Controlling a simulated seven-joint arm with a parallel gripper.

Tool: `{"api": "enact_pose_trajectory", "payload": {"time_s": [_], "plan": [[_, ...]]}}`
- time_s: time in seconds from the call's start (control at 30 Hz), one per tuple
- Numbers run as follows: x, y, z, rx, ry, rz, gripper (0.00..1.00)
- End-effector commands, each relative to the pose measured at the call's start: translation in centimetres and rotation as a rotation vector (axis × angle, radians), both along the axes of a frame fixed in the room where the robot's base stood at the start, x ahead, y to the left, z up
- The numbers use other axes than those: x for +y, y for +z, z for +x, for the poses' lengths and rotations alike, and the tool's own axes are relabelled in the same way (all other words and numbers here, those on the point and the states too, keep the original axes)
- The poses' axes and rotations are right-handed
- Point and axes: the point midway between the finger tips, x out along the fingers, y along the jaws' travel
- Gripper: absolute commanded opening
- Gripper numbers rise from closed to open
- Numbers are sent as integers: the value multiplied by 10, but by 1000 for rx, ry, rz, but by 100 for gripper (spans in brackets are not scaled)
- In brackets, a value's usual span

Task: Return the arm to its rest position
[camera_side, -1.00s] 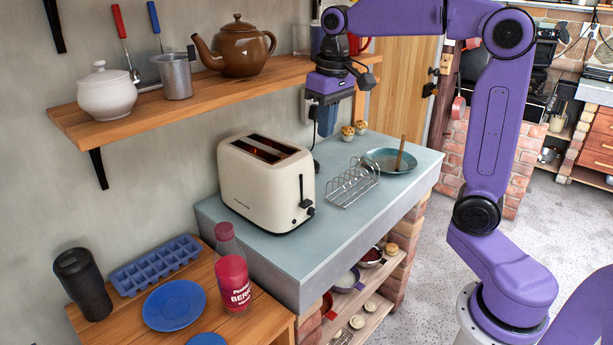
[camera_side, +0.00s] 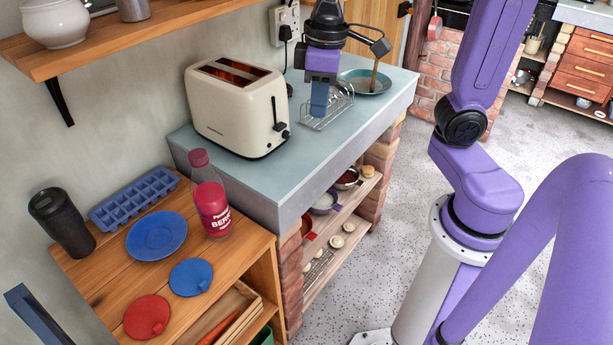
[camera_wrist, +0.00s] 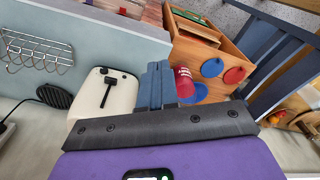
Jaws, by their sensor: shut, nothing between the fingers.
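My gripper (camera_side: 319,112) has blue fingers held together with nothing between them. In the side view it hangs fingers down just right of the cream toaster (camera_side: 235,112), in front of the wire toast rack (camera_side: 335,108), partly hiding it. Whether the fingers touch the rack cannot be told from that view. In the wrist view the closed fingers (camera_wrist: 157,86) point away over the worktop side, with the toaster (camera_wrist: 98,98) to their left and the rack (camera_wrist: 35,52) farther left.
The grey worktop (camera_side: 290,165) also holds a teal plate (camera_side: 372,88). A lower wooden table carries a bottle (camera_side: 210,200), a dark tumbler (camera_side: 62,222), an ice tray (camera_side: 135,198) and blue and red discs. A shelf (camera_side: 130,38) overhangs at upper left.

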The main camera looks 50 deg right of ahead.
Motion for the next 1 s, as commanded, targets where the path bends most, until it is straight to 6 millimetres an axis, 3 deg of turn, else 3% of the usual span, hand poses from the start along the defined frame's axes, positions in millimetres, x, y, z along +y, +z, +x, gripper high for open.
{"api": "enact_pose_trajectory", "payload": {"time_s": [0.03,0.3,0.5,0.67,1.0], "plan": [[4,-8,-17,6,62,-4,0],[8,-48,-98,20,372,-16,0],[-1,-69,-137,26,529,-22,0],[-5,-75,-148,28,578,-24,0],[-5,-75,-148,28,580,-25,0]]}}
